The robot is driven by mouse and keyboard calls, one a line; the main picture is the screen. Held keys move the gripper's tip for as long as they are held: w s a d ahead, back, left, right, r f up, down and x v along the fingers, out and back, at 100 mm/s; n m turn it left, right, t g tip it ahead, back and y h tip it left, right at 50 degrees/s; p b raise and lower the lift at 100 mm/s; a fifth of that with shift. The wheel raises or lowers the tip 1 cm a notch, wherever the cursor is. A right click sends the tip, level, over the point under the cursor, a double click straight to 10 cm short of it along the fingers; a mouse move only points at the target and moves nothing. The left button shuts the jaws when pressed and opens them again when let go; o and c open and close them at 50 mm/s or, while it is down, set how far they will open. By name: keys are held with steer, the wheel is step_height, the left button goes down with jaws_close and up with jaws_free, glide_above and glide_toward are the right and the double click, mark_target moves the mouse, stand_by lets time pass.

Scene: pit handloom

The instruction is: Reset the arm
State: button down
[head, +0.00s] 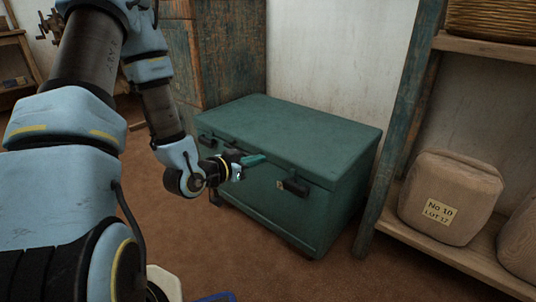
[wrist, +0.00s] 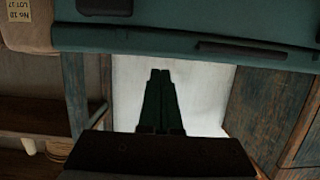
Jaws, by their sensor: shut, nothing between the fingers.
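My gripper (head: 256,159) is shut and empty. In the head view its fingers overlap the front of a closed green chest (head: 300,140), near the lid's front edge. I cannot tell how far apart they are. In the wrist view my gripper (wrist: 160,73) shows its two dark fingers side by side, pointing toward a pale wall. The chest (wrist: 190,22) fills the top of that view, which is turned upside down. My arm is bent, coming in from the left.
A wooden shelf (head: 490,47) stands right of the chest, with a tan bale (head: 450,197) labelled No 10 on its lower board. A weathered wooden cabinet (head: 232,50) stands behind the chest at the left. Brown floor (head: 165,215) is open in front of the chest.

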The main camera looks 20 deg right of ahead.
steer(key=w+a+r+n+g+y+p, duration=0.1)
steer(key=a+n+y, duration=0.1)
steer(key=a+y, duration=0.5)
steer(key=w+a+r+n+y, duration=0.1)
steer(key=w+a+n+y, duration=0.15)
steer(key=a, duration=0.75)
steer(key=s+a+r+n+g+y, duration=0.3)
steer(key=s+a+r+n+g, duration=0.3)
steer(key=s+a, duration=0.5)
step_height(320, 180, up, 38)
steer(key=d+t+p, duration=0.1)
steer(key=p, duration=3.7)
steer(key=shift+s+d, duration=0.2)
steer(key=shift+s, duration=0.1)
steer(key=shift+r+n, duration=0.1)
steer(key=shift+n, duration=0.15)
